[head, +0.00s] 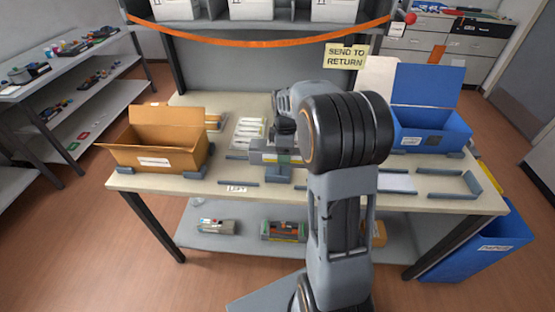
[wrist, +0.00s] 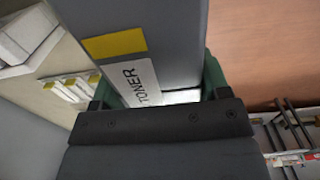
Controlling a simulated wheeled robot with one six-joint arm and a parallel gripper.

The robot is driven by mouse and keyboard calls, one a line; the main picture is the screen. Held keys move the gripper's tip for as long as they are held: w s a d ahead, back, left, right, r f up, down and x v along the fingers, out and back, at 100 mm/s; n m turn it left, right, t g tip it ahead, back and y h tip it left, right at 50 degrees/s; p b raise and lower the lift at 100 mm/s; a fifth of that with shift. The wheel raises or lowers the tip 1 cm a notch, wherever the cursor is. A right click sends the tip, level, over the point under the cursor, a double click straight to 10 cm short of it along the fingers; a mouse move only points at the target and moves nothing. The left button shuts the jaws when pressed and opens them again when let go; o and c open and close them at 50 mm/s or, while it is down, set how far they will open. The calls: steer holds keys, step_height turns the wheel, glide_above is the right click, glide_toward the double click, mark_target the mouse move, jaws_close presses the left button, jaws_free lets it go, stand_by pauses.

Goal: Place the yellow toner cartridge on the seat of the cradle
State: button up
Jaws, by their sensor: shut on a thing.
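The yellow toner cartridge is a long grey body with a yellow patch and a white TONER label (wrist: 128,45) in the wrist view. My gripper (wrist: 157,84) is shut on it, with green fingers on either side. In the head view the grey cartridge (head: 262,154) appears below my wrist, over the middle of the table, lying crosswise. My gripper there is mostly hidden by my arm. A small grey-blue block (head: 278,174) shows just below the cartridge and may be part of the cradle. I cannot tell whether the cartridge touches it, and no seat is clearly visible.
An open cardboard box (head: 155,157) stands at the table's left, an open blue bin (head: 432,121) at the right. White packets (head: 248,133) lie behind the cartridge. Low dark strips and a LEFT label (head: 237,189) lie near the front edge. A shelf with an orange strap (head: 260,42) stands behind.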

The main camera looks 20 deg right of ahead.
steer(key=w+f, duration=0.4)
steer(key=f, duration=0.1)
steer(key=shift+w+f, duration=0.2)
steer(key=shift+f, duration=0.05)
steer(key=shift+f+p, duration=0.3)
steer(key=shift+f, duration=1.2)
steer(key=shift+f, duration=0.1)
steer(key=shift+f, duration=0.15)
steer(key=o, duration=1.3)
